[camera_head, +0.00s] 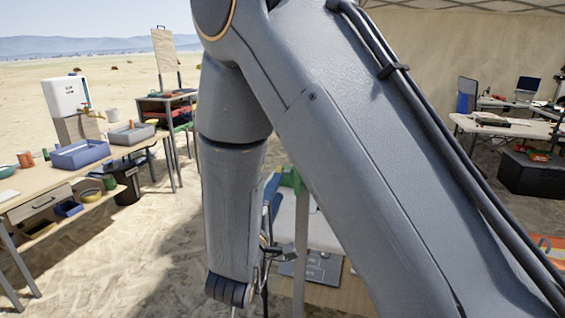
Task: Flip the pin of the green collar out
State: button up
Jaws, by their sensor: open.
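A green collar (292,179) sits around a grey upright pole (301,255), just right of my forearm. It is small and partly covered by my large grey arm, which fills the middle of the view. I cannot make out its pin or which way the pin points. My gripper's fingers do not show. Small dark and grey parts show beside the forearm, below the collar, but I cannot tell what they are.
At left, a wooden table (88,196) holds a blue bin (80,155), a grey bin (131,134) and small pots. At right are a white table (497,127) and a black case (530,176). Open sand lies between.

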aim_at(284, 172)
jog(key=shift+r+p+x, duration=0.15)
jog(key=shift+p+x, duration=0.25)
jog(key=shift+x, duration=0.9)
jog(key=shift+r+p+x, duration=0.15)
jog(key=shift+p+x, duration=0.2)
jog(key=shift+x, duration=0.95)
jog(key=shift+r+p+x, duration=0.2)
jog(key=shift+p+x, duration=0.2)
jog(key=shift+x, duration=0.9)
jog(key=shift+a, duration=0.1)
grip_shut()
